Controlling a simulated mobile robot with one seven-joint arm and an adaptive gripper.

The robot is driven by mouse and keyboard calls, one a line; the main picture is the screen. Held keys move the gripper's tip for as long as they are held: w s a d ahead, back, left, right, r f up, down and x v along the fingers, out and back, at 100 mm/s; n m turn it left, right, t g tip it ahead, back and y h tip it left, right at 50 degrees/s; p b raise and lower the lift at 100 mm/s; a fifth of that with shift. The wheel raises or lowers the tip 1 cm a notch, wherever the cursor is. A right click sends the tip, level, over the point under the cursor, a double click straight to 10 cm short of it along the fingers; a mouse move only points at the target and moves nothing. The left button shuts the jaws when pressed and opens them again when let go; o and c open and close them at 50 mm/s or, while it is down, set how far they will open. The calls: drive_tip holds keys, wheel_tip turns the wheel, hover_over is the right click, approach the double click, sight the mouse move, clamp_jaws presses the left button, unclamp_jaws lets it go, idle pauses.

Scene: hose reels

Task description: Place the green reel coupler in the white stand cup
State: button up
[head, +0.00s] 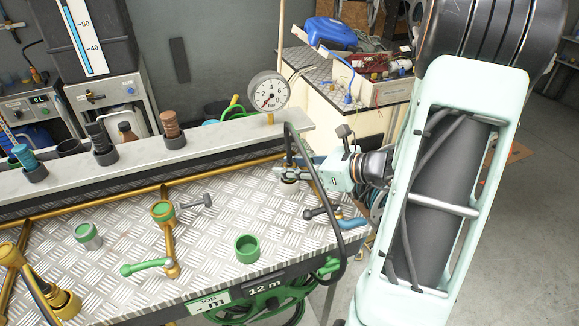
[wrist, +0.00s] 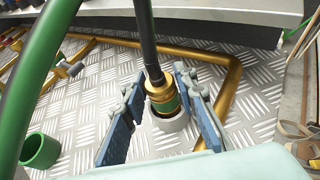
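The green reel coupler (wrist: 163,97) is a brass-coloured fitting with a green band on the end of a black hose. In the wrist view it stands nearly upright, its lower end inside the rim of the white stand cup (wrist: 175,124); how deep it sits cannot be told. My gripper (wrist: 160,88) has its two blue fingers on either side of the coupler, with a visible gap to each. It is open. In the head view my gripper (head: 290,174) is at the plate's right side, where the coupler and cup are small and partly covered.
A green cup (head: 247,249) stands at the plate's front. A shelf (head: 225,132) with upright couplers and a pressure gauge (head: 269,91) runs behind. The black hose (head: 338,245) arches over the table's right edge.

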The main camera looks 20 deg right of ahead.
drive_tip(key=shift+o, duration=1.2)
drive_tip(key=shift+r, duration=0.15)
drive_tip(key=shift+s+d+r, duration=0.15)
drive_tip(key=shift+s+d, duration=0.05)
drive_tip(key=v, duration=1.1)
drive_tip(key=shift+s+p, duration=0.2)
drive_tip(key=shift+p, duration=0.2)
drive_tip(key=shift+d, duration=0.1)
